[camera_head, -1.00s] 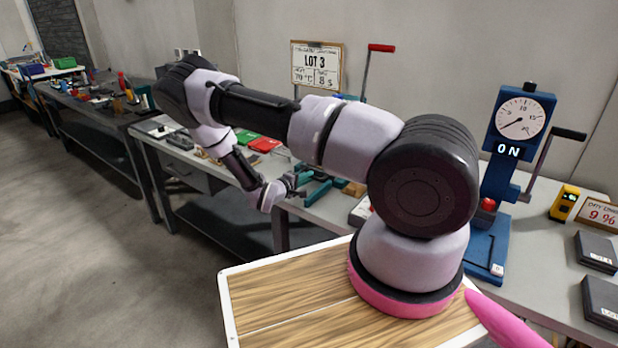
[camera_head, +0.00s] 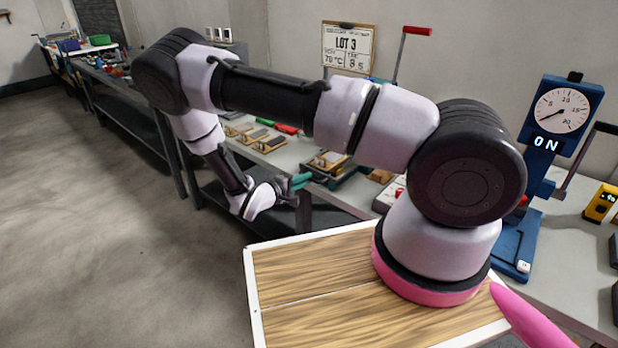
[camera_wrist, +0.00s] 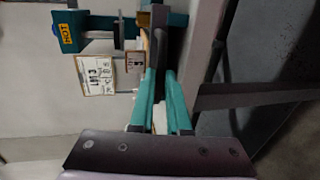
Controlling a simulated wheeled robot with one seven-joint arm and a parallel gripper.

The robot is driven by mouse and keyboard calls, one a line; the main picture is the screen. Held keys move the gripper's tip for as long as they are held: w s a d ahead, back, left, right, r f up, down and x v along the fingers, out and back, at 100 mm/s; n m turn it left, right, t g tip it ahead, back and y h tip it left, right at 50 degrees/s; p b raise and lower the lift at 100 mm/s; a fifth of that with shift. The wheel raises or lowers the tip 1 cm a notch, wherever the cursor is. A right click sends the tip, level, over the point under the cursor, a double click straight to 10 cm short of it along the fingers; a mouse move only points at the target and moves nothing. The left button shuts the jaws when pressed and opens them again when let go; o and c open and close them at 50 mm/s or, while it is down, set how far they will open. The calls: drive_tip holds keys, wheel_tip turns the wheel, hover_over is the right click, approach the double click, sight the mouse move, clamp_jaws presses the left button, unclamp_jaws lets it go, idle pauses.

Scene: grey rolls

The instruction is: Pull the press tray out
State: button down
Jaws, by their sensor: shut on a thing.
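The teal heat press is partly hidden behind my arm in the head view. Part of its base (camera_head: 349,181) shows on the bench, below a tan and dark piece (camera_head: 326,161); I cannot tell whether that is the tray. In the wrist view the press (camera_wrist: 103,24) lies sideways, with a yellow HOT label (camera_wrist: 68,34). My gripper (camera_head: 302,181) is at the bench's front edge, in front of the press.
A LOT 3 board (camera_head: 347,48) stands behind, beside a red-handled lever (camera_head: 416,31). A blue gauge press (camera_head: 516,243) reading ON stands at the right. Several small boards (camera_head: 254,138) lie on the bench left of the press. Open floor (camera_head: 90,230) lies at the left.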

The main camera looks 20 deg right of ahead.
drive_tip(key=c, duration=0.9)
unclamp_jaws()
drive_tip(key=shift+s+a, duration=0.1)
drive_tip(key=shift+a, duration=0.05)
drive_tip(key=v, duration=1)
drive_tip(key=shift+s+a+r, duration=0.1)
drive_tip(key=shift+a, duration=0.15)
drive_tip(key=shift+r, duration=0.1)
